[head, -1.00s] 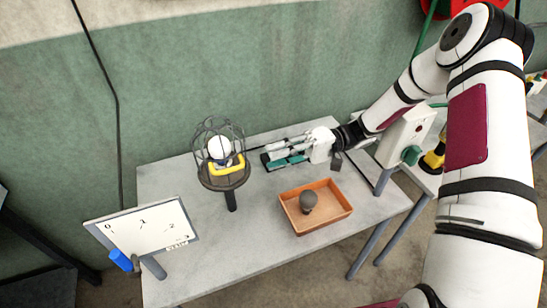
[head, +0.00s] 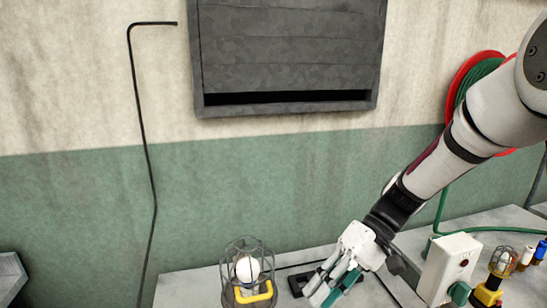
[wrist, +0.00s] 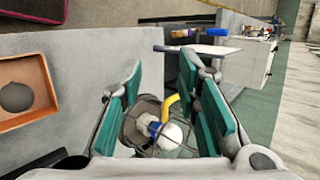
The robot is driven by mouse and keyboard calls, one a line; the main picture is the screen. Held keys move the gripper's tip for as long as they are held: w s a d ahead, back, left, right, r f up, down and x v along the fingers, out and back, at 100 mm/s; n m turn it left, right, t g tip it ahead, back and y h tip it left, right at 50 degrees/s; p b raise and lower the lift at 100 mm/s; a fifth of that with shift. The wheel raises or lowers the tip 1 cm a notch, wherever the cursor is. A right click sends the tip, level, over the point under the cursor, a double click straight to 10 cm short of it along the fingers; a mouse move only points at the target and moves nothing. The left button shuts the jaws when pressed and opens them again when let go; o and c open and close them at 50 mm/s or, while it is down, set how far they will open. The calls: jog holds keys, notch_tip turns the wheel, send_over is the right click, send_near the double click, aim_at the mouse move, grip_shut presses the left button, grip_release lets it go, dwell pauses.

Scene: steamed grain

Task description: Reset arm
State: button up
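My gripper (head: 322,292) is at the lower middle of the head view, above the grey table (head: 190,288). In the wrist view, its two teal-padded fingers (wrist: 162,85) stand apart with nothing held between them. A caged lamp (head: 247,272) with a white bulb and yellow hook stands on the table, left of my gripper and apart from it. In the wrist view the lamp (wrist: 165,130) shows beyond the gap between the fingers.
An orange tray (wrist: 45,75) with a dark round thing (wrist: 16,97) in it lies on the table. A white box (head: 447,268) with a green knob stands right of my gripper. A dark slatted wall unit (head: 290,60) hangs behind.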

jog(key=s+d+r+m+t+h, duration=0.3)
jog(key=s+d+r+t+h, duration=0.5)
jog(key=s+r, duration=0.4)
jog(key=shift+d+r+m+t+h, duration=0.3)
jog(key=shift+d+r+t, duration=0.35)
jog(key=shift+t, duration=0.55)
